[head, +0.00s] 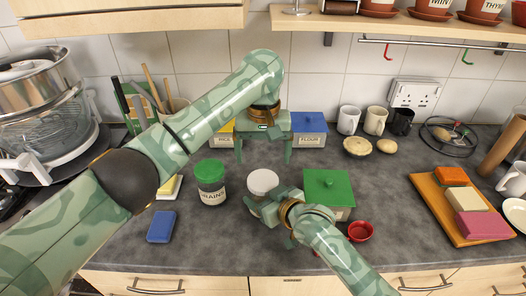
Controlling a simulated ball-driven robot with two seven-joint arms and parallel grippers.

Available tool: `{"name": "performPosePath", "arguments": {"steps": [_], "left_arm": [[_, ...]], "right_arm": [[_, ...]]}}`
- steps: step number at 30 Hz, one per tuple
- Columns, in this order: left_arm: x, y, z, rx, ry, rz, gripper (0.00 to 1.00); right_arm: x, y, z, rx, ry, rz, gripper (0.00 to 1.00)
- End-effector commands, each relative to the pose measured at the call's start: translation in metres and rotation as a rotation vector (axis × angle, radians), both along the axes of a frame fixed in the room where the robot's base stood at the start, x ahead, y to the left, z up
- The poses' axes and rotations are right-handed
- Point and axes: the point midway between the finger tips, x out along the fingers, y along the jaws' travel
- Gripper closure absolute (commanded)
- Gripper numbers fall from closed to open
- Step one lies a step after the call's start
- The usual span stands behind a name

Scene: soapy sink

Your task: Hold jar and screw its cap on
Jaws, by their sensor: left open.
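A jar with a pale, round top (262,180) stands in the middle of the counter, its lower part hidden by my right gripper. I cannot tell whether that top is a cap. My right gripper (258,204) is at the jar's front side; its fingers are partly hidden, so its grip is unclear. My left gripper (264,156) is open and points down behind the jar, with no object visible between its fingers. A small red round piece (360,231), a dish or a cap, lies right of my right arm. A labelled jar with a green cap (210,171) stands to the left.
A green-lidded box (328,184) stands close right of my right gripper. A blue sponge (161,226) lies front left. Blue (309,127) and yellow (222,134) tins stand behind. An orange board (447,210) with blocks lies right.

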Motion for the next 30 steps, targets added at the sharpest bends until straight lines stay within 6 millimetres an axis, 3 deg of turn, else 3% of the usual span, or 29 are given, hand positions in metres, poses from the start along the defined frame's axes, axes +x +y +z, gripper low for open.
{"name": "performPosePath", "arguments": {"steps": [15, 27, 30], "left_arm": [[-0.001, 0.000, -0.069, 0.000, 0.002, -0.001, 0.11], [0.000, 0.000, -0.076, 0.000, 0.000, -0.001, 0.11], [0.000, 0.000, -0.076, 0.000, 0.000, -0.001, 0.39]], "right_arm": [[0.000, 0.000, 0.001, 0.001, -0.001, 0.000, 0.93], [0.000, 0.000, 0.001, 0.001, -0.002, 0.000, 0.93], [0.000, 0.000, 0.001, 0.001, -0.002, 0.000, 0.93]]}}
